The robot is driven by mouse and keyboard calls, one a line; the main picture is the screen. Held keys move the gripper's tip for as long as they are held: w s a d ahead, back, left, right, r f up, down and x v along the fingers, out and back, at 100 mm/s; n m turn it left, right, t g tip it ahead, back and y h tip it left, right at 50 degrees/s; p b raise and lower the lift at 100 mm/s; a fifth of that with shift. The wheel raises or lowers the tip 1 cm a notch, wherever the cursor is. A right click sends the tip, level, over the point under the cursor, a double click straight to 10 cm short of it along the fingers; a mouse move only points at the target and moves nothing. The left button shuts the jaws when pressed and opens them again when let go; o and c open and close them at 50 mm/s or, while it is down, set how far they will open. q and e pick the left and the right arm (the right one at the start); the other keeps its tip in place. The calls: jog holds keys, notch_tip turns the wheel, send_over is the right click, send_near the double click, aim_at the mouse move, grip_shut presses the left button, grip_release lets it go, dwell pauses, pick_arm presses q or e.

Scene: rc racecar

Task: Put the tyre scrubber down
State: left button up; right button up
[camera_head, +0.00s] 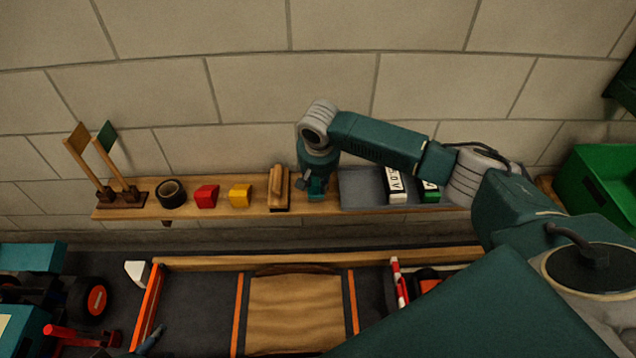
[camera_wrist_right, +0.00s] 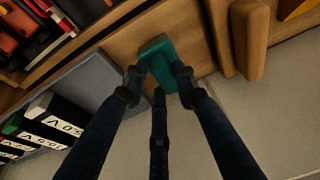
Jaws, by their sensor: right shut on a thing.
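The tyre scrubber (camera_wrist_right: 160,62) is a teal block between the fingers of my right gripper (camera_wrist_right: 158,82) in the right wrist view. My right gripper is shut on it. In the head view my right gripper (camera_head: 316,182) points down at the wooden shelf (camera_head: 222,206), between a wooden block with a raised bar (camera_head: 278,190) and a grey tray (camera_head: 360,188). The scrubber is at or just over the shelf board; I cannot tell whether it touches. My left gripper is not in view.
A black tape roll (camera_head: 171,193), a red block (camera_head: 206,195) and a yellow block (camera_head: 240,195) stand on the shelf's left part. Bottles (camera_head: 396,186) with white labels stand in the grey tray. A green bin (camera_head: 600,190) is at the right. The wall is close behind.

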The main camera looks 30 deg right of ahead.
jog(key=shift+f, duration=0.25)
pick_arm(q)
jog(key=shift+w+d+r, duration=0.15)
jog(key=shift+w+r, duration=0.1)
jog(key=shift+w, duration=0.15)
jog(key=shift+s, duration=0.1)
jog(key=shift+s+f, duration=0.15)
jog(key=shift+s, duration=0.1)
pick_arm(e)
jog(key=shift+f, duration=0.1)
pick_arm(q)
jog(key=shift+s+f, duration=0.1)
pick_arm(e)
jog(key=o, duration=1)
